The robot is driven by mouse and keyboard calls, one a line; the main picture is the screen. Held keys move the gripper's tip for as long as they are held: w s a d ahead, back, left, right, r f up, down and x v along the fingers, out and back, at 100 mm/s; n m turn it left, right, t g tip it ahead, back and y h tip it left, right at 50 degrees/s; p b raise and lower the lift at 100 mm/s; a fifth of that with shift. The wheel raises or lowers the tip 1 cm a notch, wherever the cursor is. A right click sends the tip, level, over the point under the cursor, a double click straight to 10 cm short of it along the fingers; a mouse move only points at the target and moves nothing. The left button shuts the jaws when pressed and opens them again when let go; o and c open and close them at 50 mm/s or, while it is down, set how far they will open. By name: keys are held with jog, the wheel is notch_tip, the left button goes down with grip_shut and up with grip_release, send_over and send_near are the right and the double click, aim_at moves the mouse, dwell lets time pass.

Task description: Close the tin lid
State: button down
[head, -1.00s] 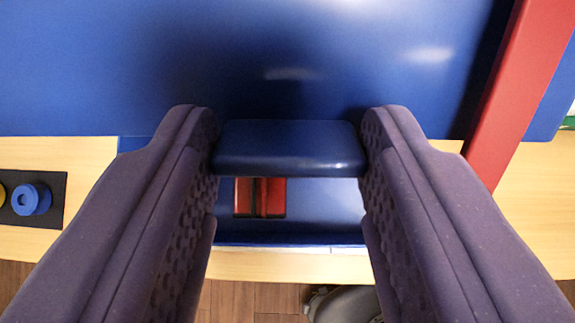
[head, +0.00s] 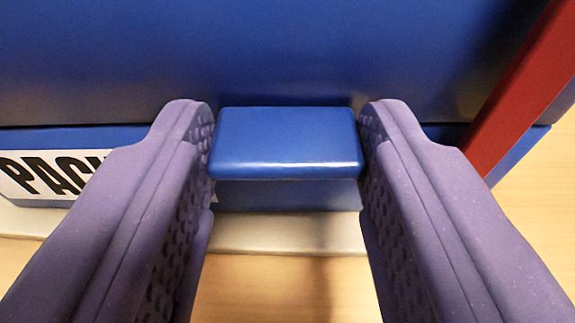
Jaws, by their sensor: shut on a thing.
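The tin's blue lid (head: 270,55) fills the upper part of the view. A rounded blue tab (head: 287,140) stands out at the lid's front edge. My gripper (head: 287,115) is shut on this tab, one purple finger pressed on each side. Below the lid's edge shows the blue front wall of the tin (head: 130,138), with a white label (head: 50,175) reading "PACK" before my left finger covers the rest. A dark line runs between lid and wall; I cannot tell whether they touch. The tin's inside is not visible.
A red bar (head: 520,90) slants along the right side, beside my right finger. A pale strip (head: 270,233) runs below the tin's front. The light wood surface (head: 260,285) in front is clear.

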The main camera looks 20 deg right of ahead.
jog(key=shift+f+t+b, duration=0.5)
jog(key=shift+f+b, duration=0.4)
jog(key=shift+f, duration=0.25)
jog(key=shift+d, duration=0.1)
jog(key=c, duration=0.9)
grip_release()
jog(key=o, duration=0.4)
jog(key=shift+w, duration=0.1)
jog(key=shift+r, duration=0.2)
